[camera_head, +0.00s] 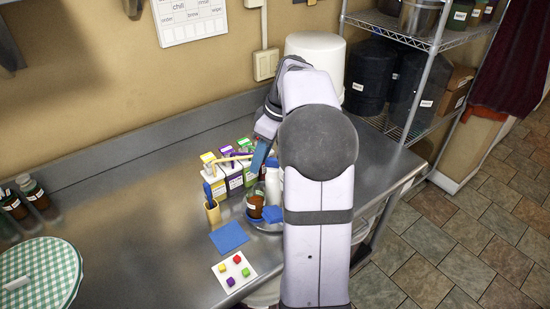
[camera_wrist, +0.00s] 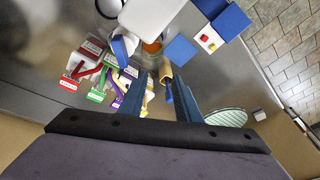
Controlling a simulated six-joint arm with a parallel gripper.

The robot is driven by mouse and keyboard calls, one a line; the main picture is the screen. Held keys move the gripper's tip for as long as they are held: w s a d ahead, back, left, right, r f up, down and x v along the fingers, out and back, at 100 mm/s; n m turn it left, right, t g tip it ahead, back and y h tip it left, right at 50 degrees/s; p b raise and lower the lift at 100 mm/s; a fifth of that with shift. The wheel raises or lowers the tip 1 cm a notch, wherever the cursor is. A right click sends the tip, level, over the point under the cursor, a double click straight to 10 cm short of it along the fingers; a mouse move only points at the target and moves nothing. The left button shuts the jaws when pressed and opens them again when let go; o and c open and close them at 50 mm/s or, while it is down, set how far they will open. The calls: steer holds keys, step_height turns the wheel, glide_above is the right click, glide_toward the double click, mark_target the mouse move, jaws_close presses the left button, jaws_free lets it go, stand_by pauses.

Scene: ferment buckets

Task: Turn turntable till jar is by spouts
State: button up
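A brown jar with a pale label (camera_head: 255,205) stands at the left of a round turntable (camera_head: 262,226), which my arm partly hides. The jar also shows as an amber patch in the wrist view (camera_wrist: 152,47). Cartons with yellow, purple and green tops (camera_head: 235,180) stand behind and left of the jar, with spouts pointing toward the turntable side. In the wrist view a red-marked carton (camera_wrist: 70,84) shows too. My gripper (camera_wrist: 157,76) has two blue fingers apart with nothing held between them. In the head view it (camera_head: 262,155) hangs above and behind the turntable, near the cartons.
A white bottle (camera_head: 272,183) and a blue block (camera_head: 274,214) are beside the jar. The counter's left middle (camera_head: 140,200) is clear.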

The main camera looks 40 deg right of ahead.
mark_target(273, 159)
steer(key=d+r+n+t, duration=0.1)
steer(key=d+r+n, duration=0.2)
steer(key=d, duration=0.5)
steer(key=shift+y, duration=0.3)
steer(key=shift+w+d+p+x, duration=0.15)
steer(key=shift+p+x, duration=0.3)
steer(key=shift+x, duration=1.5)
steer(key=shift+w+d+p+x, duration=0.1)
steer(key=shift+p+x, duration=0.3)
steer(key=shift+x, duration=1.55)
steer(key=shift+s, duration=0.1)
steer(key=shift+c, duration=0.5)
jaws_close()
